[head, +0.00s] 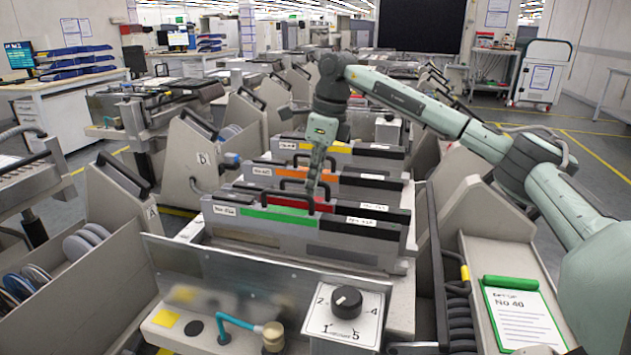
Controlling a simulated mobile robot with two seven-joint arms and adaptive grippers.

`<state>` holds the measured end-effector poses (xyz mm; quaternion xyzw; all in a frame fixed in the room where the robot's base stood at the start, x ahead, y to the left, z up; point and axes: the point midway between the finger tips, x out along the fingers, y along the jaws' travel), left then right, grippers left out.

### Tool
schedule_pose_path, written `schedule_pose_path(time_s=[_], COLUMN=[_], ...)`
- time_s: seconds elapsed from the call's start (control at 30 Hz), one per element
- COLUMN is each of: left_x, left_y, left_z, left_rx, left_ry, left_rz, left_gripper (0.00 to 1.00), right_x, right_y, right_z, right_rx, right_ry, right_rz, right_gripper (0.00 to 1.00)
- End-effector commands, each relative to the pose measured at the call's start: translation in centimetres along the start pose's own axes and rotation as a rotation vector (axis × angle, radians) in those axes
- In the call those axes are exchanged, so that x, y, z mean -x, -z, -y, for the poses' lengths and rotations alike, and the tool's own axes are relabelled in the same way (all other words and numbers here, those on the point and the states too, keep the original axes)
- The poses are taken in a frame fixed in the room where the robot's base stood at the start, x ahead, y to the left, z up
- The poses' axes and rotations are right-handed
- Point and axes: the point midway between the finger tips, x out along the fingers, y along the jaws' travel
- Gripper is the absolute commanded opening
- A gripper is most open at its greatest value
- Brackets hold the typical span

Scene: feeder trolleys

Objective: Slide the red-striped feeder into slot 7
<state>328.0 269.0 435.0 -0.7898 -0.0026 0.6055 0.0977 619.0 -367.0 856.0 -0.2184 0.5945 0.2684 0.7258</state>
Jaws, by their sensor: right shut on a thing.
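The red-striped feeder (323,205) stands upright in the trolley's row, just behind the green-striped feeder (280,215), which hides most of its side. My right gripper (312,187) reaches down from above and is shut on the black handle on top of the red-striped feeder. The fingertips are small and partly hard to make out. Slot numbers are not readable, so I cannot tell which slot it is in or how deep it sits. My left gripper is not in view.
The orange-striped feeder (345,180) and a yellow-striped feeder (310,146) stand behind. A black knob (347,300) on a numbered plate is at the front. A green-topped clipboard (520,318) lies at the right. Neighbouring trolley side panels (115,195) flank the row on the left.

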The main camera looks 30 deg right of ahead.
Motion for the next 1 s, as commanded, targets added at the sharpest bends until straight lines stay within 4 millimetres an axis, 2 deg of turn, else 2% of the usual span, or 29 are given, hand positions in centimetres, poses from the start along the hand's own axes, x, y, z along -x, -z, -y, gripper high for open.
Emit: schedule_pose_path(time_s=[0.77,0.8,1.0], left_x=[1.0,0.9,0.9], left_y=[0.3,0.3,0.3], left_z=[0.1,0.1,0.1], left_rx=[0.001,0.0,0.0], left_ry=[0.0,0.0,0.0], left_rz=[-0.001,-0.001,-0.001], left_gripper=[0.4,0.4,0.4], right_x=[0.0,0.0,-0.2], right_y=[-1.8,-1.9,-1.8], right_z=[0.0,0.0,0.0], right_rx=[0.001,0.0,0.0], right_ry=[0.002,0.002,0.002], right_rz=[0.007,0.007,0.004], right_gripper=[0.0,0.11,0.34])
